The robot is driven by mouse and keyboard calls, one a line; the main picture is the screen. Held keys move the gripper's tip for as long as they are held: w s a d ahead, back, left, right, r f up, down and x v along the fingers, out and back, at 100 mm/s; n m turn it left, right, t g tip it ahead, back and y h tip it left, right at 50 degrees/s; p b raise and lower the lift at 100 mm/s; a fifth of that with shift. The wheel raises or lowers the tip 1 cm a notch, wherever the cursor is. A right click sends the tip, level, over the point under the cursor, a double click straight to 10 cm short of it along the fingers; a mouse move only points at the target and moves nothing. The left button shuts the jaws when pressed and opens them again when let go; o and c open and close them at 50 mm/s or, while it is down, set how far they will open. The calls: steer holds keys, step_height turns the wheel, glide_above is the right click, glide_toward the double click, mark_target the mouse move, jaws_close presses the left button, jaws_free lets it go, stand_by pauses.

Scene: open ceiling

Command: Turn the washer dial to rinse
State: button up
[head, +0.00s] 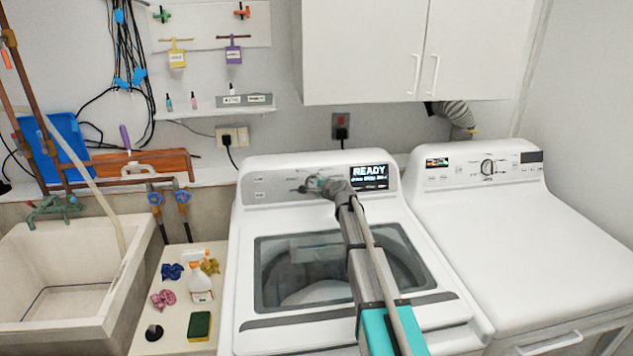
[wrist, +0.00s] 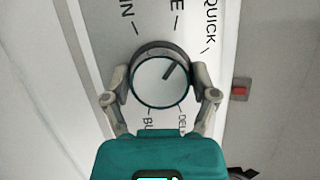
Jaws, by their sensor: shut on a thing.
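The washer (head: 245,215) is the white top-loader in the middle of the head view, with its display reading READY (head: 369,177). Its dial (wrist: 154,86) is round and pale with a dark pointer line, shown close up in the wrist view. My gripper (wrist: 160,94) has one finger on each side of the dial and is shut on it. The pointer line leans up and to the right, between a label ending in E and the QUICK label (wrist: 210,20). Other labels are cut off or partly hidden. In the head view my gripper (head: 318,184) covers most of the dial.
A dryer (head: 540,225) with its own knob (head: 487,167) stands right of the washer. A sink (head: 70,275) and a ledge with a spray bottle (head: 201,285) and a sponge (head: 200,326) are at left. White cabinets (head: 365,50) hang above.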

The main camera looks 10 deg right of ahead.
steer(key=shift+n+g+p, duration=0.4)
steer(key=shift+n+p, duration=0.1)
steer(key=shift+n, duration=0.8)
steer(key=o, duration=1)
steer(key=shift+s, duration=0.1)
